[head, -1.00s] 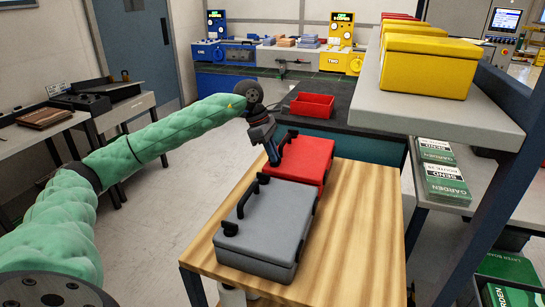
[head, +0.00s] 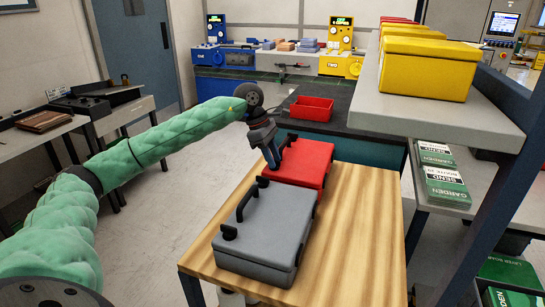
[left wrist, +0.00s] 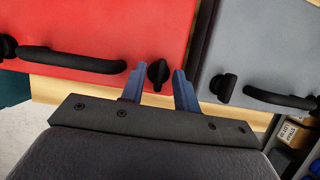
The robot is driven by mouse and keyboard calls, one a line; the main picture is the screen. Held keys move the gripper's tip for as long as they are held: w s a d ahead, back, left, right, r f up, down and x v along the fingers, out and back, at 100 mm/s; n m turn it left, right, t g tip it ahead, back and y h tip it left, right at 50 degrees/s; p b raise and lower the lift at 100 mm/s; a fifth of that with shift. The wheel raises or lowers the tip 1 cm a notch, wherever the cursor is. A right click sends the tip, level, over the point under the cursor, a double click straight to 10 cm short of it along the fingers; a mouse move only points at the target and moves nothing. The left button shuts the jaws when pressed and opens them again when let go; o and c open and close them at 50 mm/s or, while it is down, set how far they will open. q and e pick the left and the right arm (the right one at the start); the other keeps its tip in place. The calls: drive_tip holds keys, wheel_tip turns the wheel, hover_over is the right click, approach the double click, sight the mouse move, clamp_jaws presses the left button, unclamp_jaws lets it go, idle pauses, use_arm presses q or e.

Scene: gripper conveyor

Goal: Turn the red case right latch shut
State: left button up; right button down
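The red case (head: 307,157) lies shut on the wooden table, behind the grey case (head: 264,232). The left wrist view shows the red case (left wrist: 95,22) with its black handle (left wrist: 75,62). Its right latch (left wrist: 158,73), a small black knob, stands beside the handle. Another black latch (left wrist: 7,46) shows at the left edge. My left gripper (left wrist: 160,82) is open, its two blue fingers on either side of the right latch, with a narrow gap showing on each side. In the head view my left gripper (head: 272,160) is at the red case's near left edge. My right gripper is out of view.
The grey case's latch (left wrist: 223,87) and handle (left wrist: 280,98) are close to my right-hand finger in the left wrist view. The table's right side (head: 365,220) is bare. A red bin (head: 311,108) stands on the dark counter behind. A shelf with yellow boxes (head: 428,67) is at the right.

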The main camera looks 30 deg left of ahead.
use_arm(q)
drive_tip(key=shift+r, duration=0.1)
